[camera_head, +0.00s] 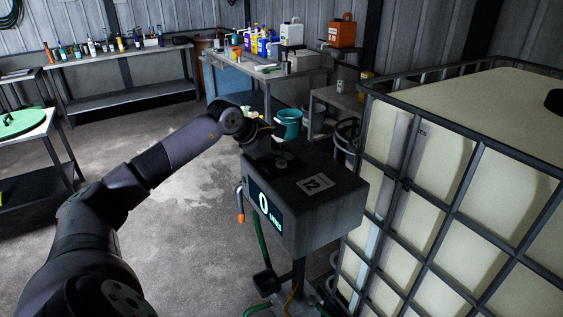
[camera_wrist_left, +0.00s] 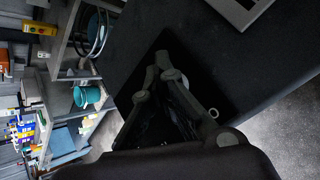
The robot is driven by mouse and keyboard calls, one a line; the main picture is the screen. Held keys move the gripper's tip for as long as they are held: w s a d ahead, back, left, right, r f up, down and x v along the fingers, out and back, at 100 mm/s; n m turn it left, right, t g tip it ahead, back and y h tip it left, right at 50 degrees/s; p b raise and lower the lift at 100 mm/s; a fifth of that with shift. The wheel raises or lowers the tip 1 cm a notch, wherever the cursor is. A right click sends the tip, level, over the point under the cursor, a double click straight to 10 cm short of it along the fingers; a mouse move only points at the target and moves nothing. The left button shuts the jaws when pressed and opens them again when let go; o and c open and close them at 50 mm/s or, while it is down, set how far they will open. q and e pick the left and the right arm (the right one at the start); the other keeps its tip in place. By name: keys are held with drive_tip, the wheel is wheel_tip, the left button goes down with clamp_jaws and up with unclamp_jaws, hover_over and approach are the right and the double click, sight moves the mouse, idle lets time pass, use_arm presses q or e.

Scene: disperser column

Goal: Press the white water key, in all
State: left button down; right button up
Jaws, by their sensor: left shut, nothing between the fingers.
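The dark disperser head (camera_head: 325,212) is a box on a post, with a lit display (camera_head: 268,212) reading 0 on its front and a pale label (camera_head: 315,184) on top. My left gripper (camera_head: 279,152) is at the rear left part of the box's top, fingers over its surface. In the left wrist view the left gripper (camera_wrist_left: 163,62) is shut and empty, its fingertips close together against the dark top. I cannot tell whether they touch it. I cannot make out the white water key for certain; the fingers and wrist may hide it. My right gripper is not in view.
A large caged pale tank (camera_head: 480,190) stands close on the right of the disperser. Benches with bottles and canisters (camera_head: 290,33) line the back wall. The floor (camera_head: 180,215) left of the disperser is clear.

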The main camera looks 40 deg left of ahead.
sight(282, 164)
use_arm(q)
drive_tip(key=shift+r+p, duration=0.55)
drive_tip(key=shift+r, duration=0.35)
wheel_tip(282, 164, up, 5)
drive_tip(key=p, duration=0.3)
drive_tip(key=shift+f, duration=0.1)
idle(0.8)
